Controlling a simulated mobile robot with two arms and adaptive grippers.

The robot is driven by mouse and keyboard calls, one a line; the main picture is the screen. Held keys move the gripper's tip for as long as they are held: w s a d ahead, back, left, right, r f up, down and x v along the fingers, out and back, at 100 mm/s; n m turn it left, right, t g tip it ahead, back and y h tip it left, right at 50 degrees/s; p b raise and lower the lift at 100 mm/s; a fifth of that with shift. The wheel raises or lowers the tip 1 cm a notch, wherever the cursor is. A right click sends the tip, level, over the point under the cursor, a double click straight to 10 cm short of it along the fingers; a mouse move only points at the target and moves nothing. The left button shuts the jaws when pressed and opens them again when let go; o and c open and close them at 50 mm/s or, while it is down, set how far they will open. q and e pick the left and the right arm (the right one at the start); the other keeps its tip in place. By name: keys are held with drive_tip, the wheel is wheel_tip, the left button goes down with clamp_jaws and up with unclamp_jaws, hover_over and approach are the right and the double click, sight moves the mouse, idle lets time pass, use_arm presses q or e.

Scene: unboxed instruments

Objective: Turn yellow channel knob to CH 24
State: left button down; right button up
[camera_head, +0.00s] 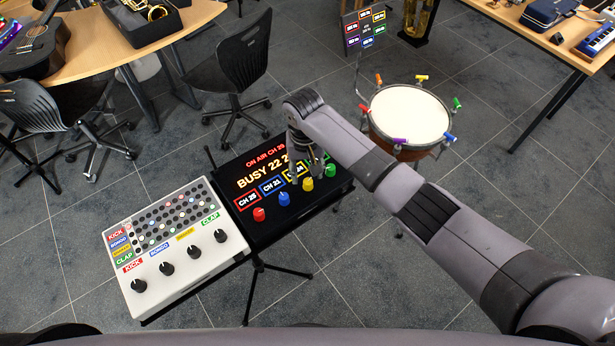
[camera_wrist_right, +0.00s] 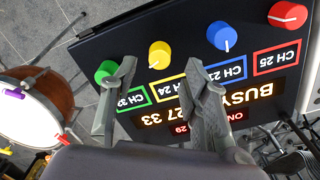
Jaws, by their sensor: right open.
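The yellow knob (camera_head: 308,184) is on the front of a black console, between a blue knob (camera_head: 284,199) and a green knob (camera_head: 330,170). In the right wrist view the yellow knob (camera_wrist_right: 159,55) shows a white pointer mark. The yellow-framed label (camera_wrist_right: 171,90) seems to read CH 24, partly covered by a finger. My right gripper (camera_head: 308,174) is over the console's screen near the yellow knob. In the wrist view its open fingers (camera_wrist_right: 158,70) frame the yellow knob, with no visible contact. My left gripper is not in view.
A red knob (camera_head: 259,214) is at the console's left. The screen (camera_head: 250,172) shows ON AIR and BUSY lines. A white drum machine (camera_head: 180,245) stands left, a drum (camera_head: 408,115) behind right. A sign (camera_head: 365,28) with coloured labels stands at the back.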

sight(306, 180)
wheel_tip(306, 180, up, 8)
drive_tip(key=shift+a+f, duration=0.1)
drive_tip(key=shift+f, duration=0.05)
idle(0.5)
